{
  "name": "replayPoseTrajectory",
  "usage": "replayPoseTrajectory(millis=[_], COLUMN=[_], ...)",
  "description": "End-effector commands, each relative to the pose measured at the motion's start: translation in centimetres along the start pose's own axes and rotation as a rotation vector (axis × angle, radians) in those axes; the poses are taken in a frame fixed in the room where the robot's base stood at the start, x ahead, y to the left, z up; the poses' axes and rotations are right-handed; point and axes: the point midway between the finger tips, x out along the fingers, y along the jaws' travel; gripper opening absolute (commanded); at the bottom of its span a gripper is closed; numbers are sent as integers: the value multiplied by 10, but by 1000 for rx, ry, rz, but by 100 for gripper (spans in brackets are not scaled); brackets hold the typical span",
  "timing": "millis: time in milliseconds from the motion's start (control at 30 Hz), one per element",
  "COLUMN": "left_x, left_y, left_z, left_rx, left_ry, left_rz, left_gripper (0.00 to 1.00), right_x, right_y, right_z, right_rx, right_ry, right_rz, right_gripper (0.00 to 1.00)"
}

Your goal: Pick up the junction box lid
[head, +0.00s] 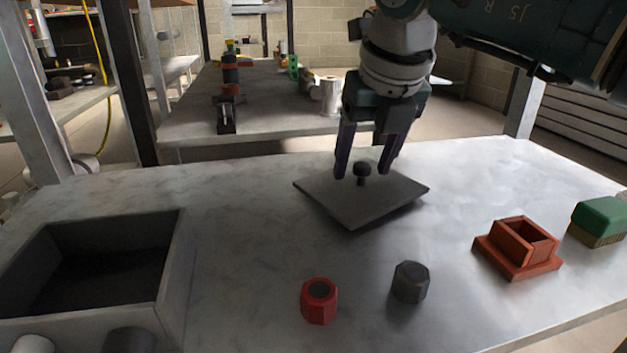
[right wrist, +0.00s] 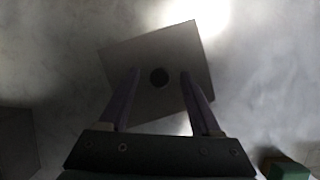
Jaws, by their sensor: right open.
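The junction box lid (head: 350,207) is a flat grey square plate with a dark round knob (head: 362,169) in its middle. It lies on the grey table toward the back. In the right wrist view the lid (right wrist: 183,51) shows below the fingers, with the knob (right wrist: 159,77) between them. My right gripper (head: 361,174) is open above the lid, one finger on either side of the knob. Whether the fingers touch the lid I cannot tell. An open grey box (head: 174,270) stands at the left front of the table. My left gripper is not in view.
A red hexagonal nut (head: 319,302) and a dark grey hexagonal piece (head: 410,283) stand at the front. An orange square socket (head: 517,248) and a green-topped block (head: 600,221) are at the right. The table is clear between the box and the lid.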

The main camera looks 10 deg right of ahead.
Motion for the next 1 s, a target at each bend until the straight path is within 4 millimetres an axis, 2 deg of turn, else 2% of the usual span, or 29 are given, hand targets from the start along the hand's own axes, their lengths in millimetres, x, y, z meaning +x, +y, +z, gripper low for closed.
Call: replayPoseTrajectory(millis=[167, 700, 1000], left_x=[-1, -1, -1], left_y=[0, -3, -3], left_z=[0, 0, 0], left_rx=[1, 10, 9], left_ry=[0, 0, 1], left_rz=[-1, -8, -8], left_gripper=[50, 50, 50], right_x=[-1, -1, -1], right_y=[0, 0, 0], right_z=[1, 0, 0], right_rx=[0, 0, 0], right_ry=[-1, 0, -1], right_rz=[0, 1, 1], right_gripper=[63, 2, 0])
